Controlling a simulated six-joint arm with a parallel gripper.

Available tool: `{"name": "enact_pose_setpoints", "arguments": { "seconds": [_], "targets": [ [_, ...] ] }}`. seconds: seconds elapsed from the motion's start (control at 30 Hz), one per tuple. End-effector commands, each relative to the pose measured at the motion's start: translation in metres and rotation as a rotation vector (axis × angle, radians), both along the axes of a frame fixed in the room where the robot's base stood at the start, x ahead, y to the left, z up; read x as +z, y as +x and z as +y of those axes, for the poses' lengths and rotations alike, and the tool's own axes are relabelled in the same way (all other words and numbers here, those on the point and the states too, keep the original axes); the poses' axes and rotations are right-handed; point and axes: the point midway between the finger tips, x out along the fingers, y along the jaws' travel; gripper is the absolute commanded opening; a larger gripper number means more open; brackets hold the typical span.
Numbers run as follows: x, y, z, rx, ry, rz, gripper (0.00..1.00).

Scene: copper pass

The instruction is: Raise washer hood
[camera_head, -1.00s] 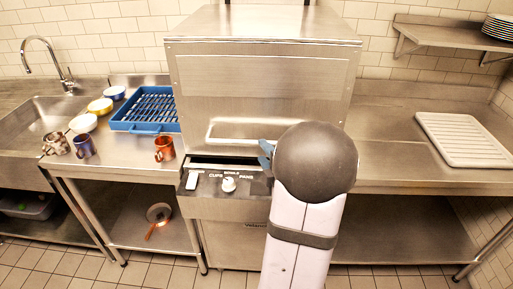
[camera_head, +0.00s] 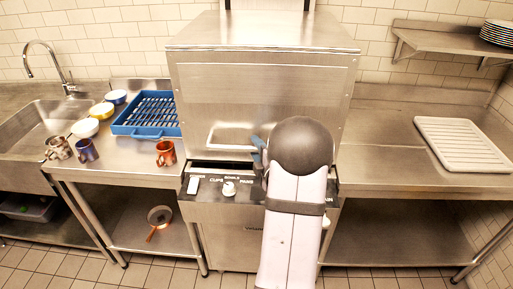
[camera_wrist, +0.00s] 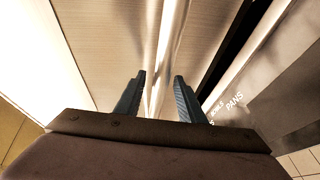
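The washer hood (camera_head: 260,85) is a large stainless box above the control panel, with a dark slot along its lower edge. Its pale bar handle (camera_head: 212,137) runs across the lower front; its right end is hidden behind my arm. My gripper (camera_head: 257,146) is at the right part of the handle. In the wrist view, the two blue-grey fingers of my gripper (camera_wrist: 159,76) stand apart with the handle bar (camera_wrist: 163,45) running between them. No clear contact with the bar shows.
The control panel (camera_head: 215,187) with a knob is just below the hood. On the left counter are a blue rack (camera_head: 150,132), a copper mug (camera_head: 166,153), other mugs and bowls. A white ribbed tray (camera_head: 462,143) lies on the right counter. A plate shelf (camera_head: 450,37) is at upper right.

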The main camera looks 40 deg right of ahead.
Motion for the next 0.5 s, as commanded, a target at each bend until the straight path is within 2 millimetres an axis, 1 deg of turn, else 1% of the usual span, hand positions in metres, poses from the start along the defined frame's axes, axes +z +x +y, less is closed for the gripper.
{"name": "enact_pose_setpoints", "arguments": {
  "seconds": [0.23, 0.27, 0.3, 0.4, 0.5],
  "targets": [
    [-0.0003, 0.0005, -0.0002, 0.000, 0.000, 0.000, 0.36],
    [-0.0003, 0.0005, -0.0002, 0.000, 0.000, 0.000, 0.31],
    [-0.0003, 0.0005, -0.0002, 0.000, 0.000, 0.000, 0.21],
    [-0.0003, 0.0004, -0.0002, 0.000, 0.000, 0.000, 0.00],
    [-0.0004, 0.0003, -0.0002, -0.001, 0.000, 0.001, 0.00]
  ]
}}
